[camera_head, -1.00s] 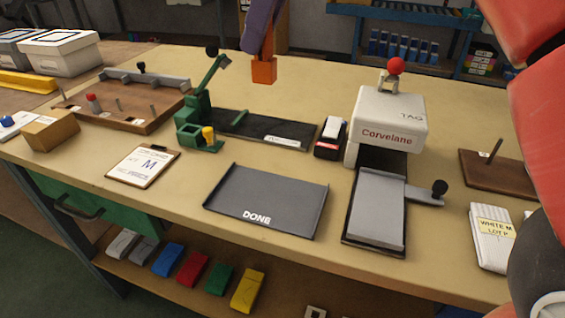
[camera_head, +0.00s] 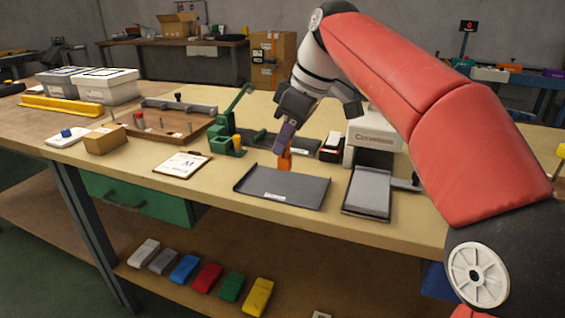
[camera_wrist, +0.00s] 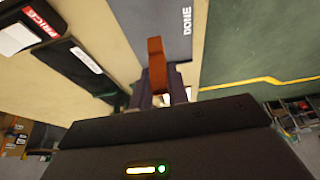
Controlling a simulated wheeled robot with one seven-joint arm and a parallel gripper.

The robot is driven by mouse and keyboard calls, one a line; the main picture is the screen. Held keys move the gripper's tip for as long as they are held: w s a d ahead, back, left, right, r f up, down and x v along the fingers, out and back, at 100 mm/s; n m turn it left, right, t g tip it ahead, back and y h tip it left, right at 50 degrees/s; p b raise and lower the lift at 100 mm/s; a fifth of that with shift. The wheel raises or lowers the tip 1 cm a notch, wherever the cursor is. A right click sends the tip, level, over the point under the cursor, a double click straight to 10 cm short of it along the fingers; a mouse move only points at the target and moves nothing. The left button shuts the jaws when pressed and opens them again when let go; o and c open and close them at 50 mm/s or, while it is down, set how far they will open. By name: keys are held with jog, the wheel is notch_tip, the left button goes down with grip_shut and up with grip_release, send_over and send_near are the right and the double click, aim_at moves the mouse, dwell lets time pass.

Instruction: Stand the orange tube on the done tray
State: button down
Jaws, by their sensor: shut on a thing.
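The orange tube (camera_head: 285,160) is held upright between the fingers of my gripper (camera_head: 287,138). In the head view its lower end is at the back edge of the grey done tray (camera_head: 283,187); I cannot tell whether it touches. In the wrist view the orange tube (camera_wrist: 157,65) sticks out beyond my gripper (camera_wrist: 160,92), beside the done tray (camera_wrist: 165,22) with its white DONE lettering. My gripper is shut on the tube. The tray's visible surface is bare.
A white Corvelane press (camera_head: 374,135) with a grey plate (camera_head: 368,190) stands right of the tray. A clipboard (camera_head: 182,165) lies to the left. A pegged wooden board (camera_head: 155,128) is further left.

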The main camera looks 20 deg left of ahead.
aim_at(289, 145)
jog(key=shift+f+b, duration=1.15)
jog(key=shift+f, duration=0.5)
jog(key=c, duration=1.4)
grip_release()
jog(key=shift+o, duration=0.2)
jog(key=shift+r, duration=0.1)
jog(key=shift+r, duration=0.3)
jog(key=p+v, duration=0.5)
jog(key=v, duration=0.6)
jog(key=shift+d+r, duration=0.15)
jog(key=shift+r, duration=0.1)
